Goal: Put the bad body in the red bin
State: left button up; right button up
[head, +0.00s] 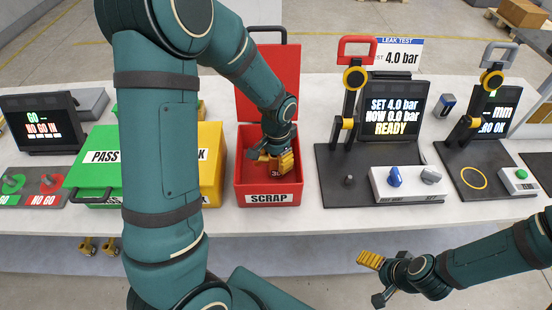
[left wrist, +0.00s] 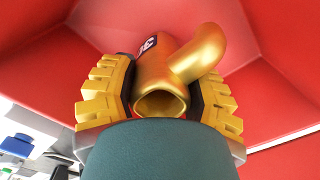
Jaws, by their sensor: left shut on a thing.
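The bad body is a gold-coloured metal piece with a side branch and a dark label, seen in the left wrist view (left wrist: 160,72). My left gripper (head: 272,160) reaches down inside the red bin, and its yellow toothed fingers (left wrist: 160,100) are shut on the body from both sides. The red bin (head: 268,198), marked SCRAP, has its lid raised at the back. In the head view the gripper mostly hides the body. Whether the body touches the bin floor I cannot tell. My right gripper (head: 374,278) is away at the front right, apart from everything on the table.
Left of the red bin stand a yellow bin (head: 211,165) and a green PASS bin (head: 92,180). Right of it are the leak test stand (head: 335,165), with a screen (head: 392,108) reading READY, and another gauge stand (head: 470,165). Bare white table lies along the front.

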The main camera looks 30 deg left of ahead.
pick_arm(q)
jog(key=shift+f+b, duration=0.4)
jog(key=shift+f, duration=0.1)
jog(key=o, duration=1.6)
jog(key=shift+r+p, duration=1.2)
jog(key=shift+r, duration=0.4)
notch_tip(320, 180, up, 10)
jog(key=p, duration=0.7)
jog(key=shift+f, duration=0.1)
